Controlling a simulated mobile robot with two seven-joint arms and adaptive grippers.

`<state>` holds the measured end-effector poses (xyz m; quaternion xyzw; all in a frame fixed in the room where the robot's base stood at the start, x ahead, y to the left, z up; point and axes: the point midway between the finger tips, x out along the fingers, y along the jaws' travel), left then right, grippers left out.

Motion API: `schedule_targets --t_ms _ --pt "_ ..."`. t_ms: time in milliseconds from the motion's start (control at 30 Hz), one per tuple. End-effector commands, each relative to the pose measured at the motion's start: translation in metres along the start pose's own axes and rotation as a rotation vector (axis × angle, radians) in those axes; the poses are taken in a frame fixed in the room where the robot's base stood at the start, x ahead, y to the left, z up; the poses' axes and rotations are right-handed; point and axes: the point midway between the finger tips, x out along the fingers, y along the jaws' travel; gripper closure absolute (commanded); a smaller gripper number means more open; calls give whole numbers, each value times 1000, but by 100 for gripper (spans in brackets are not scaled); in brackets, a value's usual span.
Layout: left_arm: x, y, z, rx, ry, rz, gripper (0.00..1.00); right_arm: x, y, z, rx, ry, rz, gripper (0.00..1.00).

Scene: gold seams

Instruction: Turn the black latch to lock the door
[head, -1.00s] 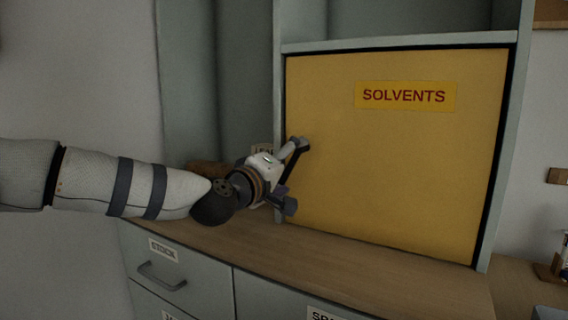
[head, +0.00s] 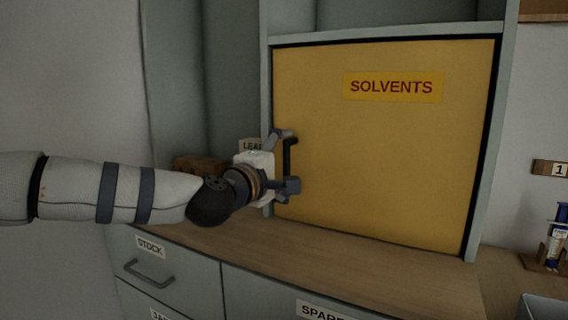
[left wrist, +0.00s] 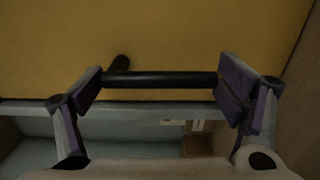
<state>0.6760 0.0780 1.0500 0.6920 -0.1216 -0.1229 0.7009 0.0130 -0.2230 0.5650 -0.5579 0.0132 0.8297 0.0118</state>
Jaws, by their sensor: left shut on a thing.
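The yellow door (head: 385,150) with the SOLVENTS label sits closed in its pale green frame. The black latch (head: 287,158) is a dark bar near the door's left edge, standing about upright in the head view. My left gripper (head: 289,161) has one finger at the bar's upper end and one at its lower end, shut on it lengthwise. In the left wrist view the latch (left wrist: 165,80) spans between the two purple-padded fingers of my left gripper (left wrist: 162,82), with a short dark stub behind it. My right gripper is not in view.
A wooden counter (head: 350,255) runs below the door, above grey-green drawers (head: 160,270). A brown block (head: 200,166) stands on the counter behind my left wrist. At the far right are a rack with a blue-topped tube (head: 556,240) and a grey bin (head: 543,308).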

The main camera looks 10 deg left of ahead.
Motion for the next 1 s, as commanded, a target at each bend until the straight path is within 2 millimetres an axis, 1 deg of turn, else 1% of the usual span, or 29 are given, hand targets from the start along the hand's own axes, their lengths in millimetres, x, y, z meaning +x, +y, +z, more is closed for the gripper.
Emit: schedule_targets --t_ms 333,367,400,767,867,967,1000 --pt "0 0 1 -6 -3 0 63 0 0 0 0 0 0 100" --pt "0 0 1 -5 -3 0 9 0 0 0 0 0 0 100" --pt "0 0 1 -5 -3 0 0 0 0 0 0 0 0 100" --pt "-1 0 1 -3 -2 0 0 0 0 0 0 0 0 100" --pt "-12 1 0 -3 -2 0 0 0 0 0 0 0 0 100" --pt "-38 1 0 -4 -3 0 0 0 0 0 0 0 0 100" --pt "-49 1 0 -3 -2 1 0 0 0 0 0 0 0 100"
